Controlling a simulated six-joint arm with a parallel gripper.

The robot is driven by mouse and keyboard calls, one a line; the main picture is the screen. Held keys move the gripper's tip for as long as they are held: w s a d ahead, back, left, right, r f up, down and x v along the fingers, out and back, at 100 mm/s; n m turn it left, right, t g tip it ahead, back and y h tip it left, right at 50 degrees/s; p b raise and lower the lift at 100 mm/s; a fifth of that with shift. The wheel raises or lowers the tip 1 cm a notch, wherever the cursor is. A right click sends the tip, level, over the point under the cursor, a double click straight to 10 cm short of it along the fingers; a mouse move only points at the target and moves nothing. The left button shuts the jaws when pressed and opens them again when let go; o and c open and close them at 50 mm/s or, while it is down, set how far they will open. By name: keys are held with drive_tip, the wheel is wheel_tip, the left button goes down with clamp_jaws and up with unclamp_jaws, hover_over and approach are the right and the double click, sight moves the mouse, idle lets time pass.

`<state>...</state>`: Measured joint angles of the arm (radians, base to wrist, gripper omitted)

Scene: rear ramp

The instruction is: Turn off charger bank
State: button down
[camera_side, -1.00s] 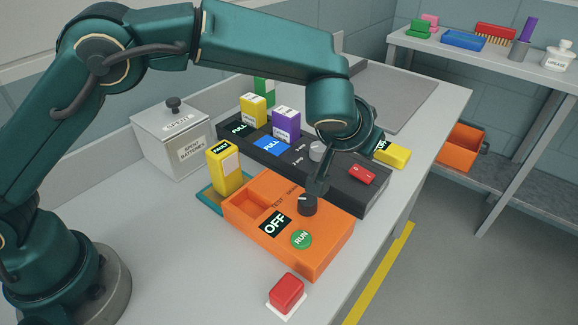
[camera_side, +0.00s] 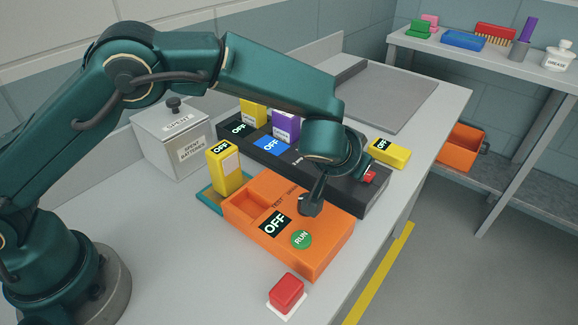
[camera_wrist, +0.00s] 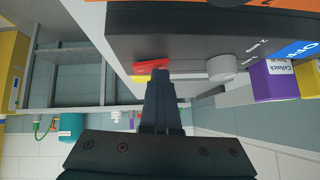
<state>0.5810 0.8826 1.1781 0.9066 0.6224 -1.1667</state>
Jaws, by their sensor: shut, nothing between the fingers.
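The charger bank (camera_side: 235,150) is a long dark unit behind the orange box; its blue display (camera_side: 271,146) reads OFF. Its red switch (camera_side: 370,177) is at the right end, partly hidden by my wrist. The switch also shows in the wrist view (camera_wrist: 150,65), close to the tips of my shut, empty gripper (camera_wrist: 159,74); I cannot tell whether they touch. In the side view my gripper (camera_side: 312,199) hangs in front of the bank and overlaps the orange box's dark knob. A yellow battery (camera_side: 254,112) and a purple battery (camera_side: 286,124) stand in the bank.
The orange box (camera_side: 325,262) has an OFF display and a green RUN button (camera_side: 302,239). A red button (camera_side: 287,291) is in front. A spent-batteries bin (camera_side: 165,145) stands behind left.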

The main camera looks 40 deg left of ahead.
drive_tip(key=shift+f, duration=0.15)
drive_tip(key=shift+d, duration=0.7)
drive_tip(key=shift+r, duration=0.2)
drive_tip(key=shift+r, duration=0.15)
drive_tip(key=r, duration=0.4)
drive_tip(key=shift+d, duration=0.35)
drive_tip(key=a+v, duration=0.1)
drive_tip(key=v, duration=0.8)
drive_tip(key=shift+s+d+r, duration=0.25)
drive_tip(key=shift+s+d, duration=0.1)
drive_tip(key=shift+d, duration=0.1)
